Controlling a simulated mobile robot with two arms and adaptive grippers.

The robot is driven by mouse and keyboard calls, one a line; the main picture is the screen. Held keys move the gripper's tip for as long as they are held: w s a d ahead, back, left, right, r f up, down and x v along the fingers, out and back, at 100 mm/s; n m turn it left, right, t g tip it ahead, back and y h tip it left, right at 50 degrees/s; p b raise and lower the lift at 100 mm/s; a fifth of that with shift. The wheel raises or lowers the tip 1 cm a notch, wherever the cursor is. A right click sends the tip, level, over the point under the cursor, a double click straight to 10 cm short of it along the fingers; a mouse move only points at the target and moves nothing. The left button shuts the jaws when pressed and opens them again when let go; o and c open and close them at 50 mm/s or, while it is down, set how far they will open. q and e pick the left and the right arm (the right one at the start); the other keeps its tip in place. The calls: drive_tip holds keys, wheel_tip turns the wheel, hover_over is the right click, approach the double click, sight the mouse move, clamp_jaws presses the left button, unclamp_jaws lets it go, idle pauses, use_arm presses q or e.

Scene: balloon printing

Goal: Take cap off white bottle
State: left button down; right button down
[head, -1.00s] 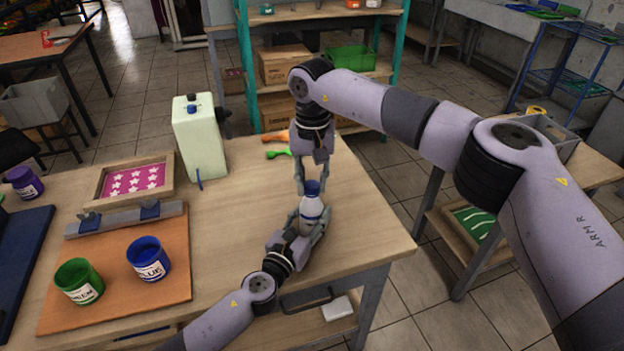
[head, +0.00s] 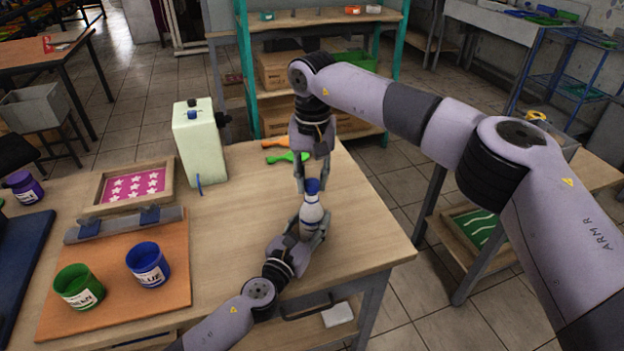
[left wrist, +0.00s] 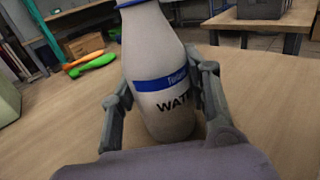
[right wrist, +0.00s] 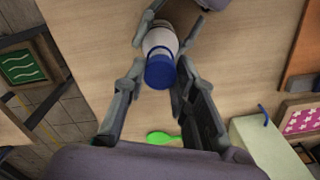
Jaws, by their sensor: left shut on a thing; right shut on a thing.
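The white bottle (head: 312,213) with a blue band and lettering stands upright near the table's right side. Its blue cap (head: 312,186) sits at the bottle's top; the cap also shows in the right wrist view (right wrist: 160,72). My left gripper (head: 313,234) is shut on the bottle's body from the near side, and its fingers flank the bottle (left wrist: 163,85) in the left wrist view. My right gripper (right wrist: 157,78) comes from above, its fingers on either side of the cap and shut on it. The left wrist view cuts off the cap.
Green (head: 288,157) and orange (head: 277,142) tools lie behind the bottle. A pale green container (head: 200,148), a framed star screen (head: 132,187) and green (head: 79,287) and blue (head: 148,263) ink pots stand to the left. The table's right edge is near the bottle.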

sight(312, 182)
drive_tip(key=shift+r, duration=0.1)
drive_tip(key=shift+r, duration=1.9)
use_arm(q)
drive_tip(key=c, duration=0.8)
unclamp_jaws()
drive_tip(key=shift+s, duration=0.1)
